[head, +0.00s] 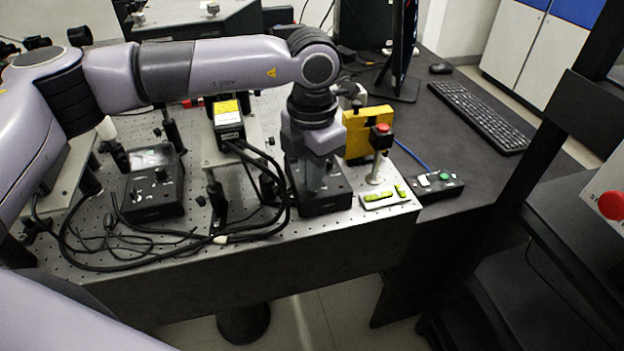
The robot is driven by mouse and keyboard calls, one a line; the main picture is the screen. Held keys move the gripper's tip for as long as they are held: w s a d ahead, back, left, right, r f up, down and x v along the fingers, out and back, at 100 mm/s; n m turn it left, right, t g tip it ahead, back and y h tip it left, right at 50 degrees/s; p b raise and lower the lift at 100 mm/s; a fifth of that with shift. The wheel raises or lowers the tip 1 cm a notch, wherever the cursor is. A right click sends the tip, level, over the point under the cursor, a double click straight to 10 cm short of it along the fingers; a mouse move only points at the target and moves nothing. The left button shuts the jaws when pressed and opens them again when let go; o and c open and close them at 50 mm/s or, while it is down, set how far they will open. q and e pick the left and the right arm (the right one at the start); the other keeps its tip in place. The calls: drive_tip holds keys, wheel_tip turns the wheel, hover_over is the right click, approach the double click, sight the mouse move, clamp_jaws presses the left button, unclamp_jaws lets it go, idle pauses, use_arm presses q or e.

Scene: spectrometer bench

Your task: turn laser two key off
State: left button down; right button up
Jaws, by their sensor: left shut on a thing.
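My left gripper (316,186) points down onto the front of the right black control box (328,202) on the optical bench. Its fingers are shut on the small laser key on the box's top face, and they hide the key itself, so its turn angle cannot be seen. A similar black control box (153,196) with knobs stands farther left, clear of the gripper. My right gripper is not in view.
Black cables (262,190) loop over the perforated bench top (190,245) left of the gripper. A yellow block (357,133), a red button (382,128) and a small green-button box (436,184) stand to the right. A keyboard (478,115) lies beyond.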

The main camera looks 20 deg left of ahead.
use_arm(q)
drive_tip(key=n+b, duration=0.2)
drive_tip(key=n, duration=0.1)
drive_tip(key=shift+f+n, duration=0.1)
drive_tip(key=shift+n, duration=0.3)
drive_tip(key=n+b, duration=0.3)
drive_tip(key=n, duration=0.1)
drive_tip(key=shift+n, duration=0.3)
drive_tip(key=shift+n+b, duration=0.35)
drive_tip(key=shift+n, duration=1.25)
drive_tip(key=shift+n+b, duration=0.6)
drive_tip(key=shift+n, duration=0.3)
drive_tip(key=shift+r, duration=0.2)
drive_tip(key=c, duration=1.3)
unclamp_jaws()
drive_tip(key=shift+o, duration=0.2)
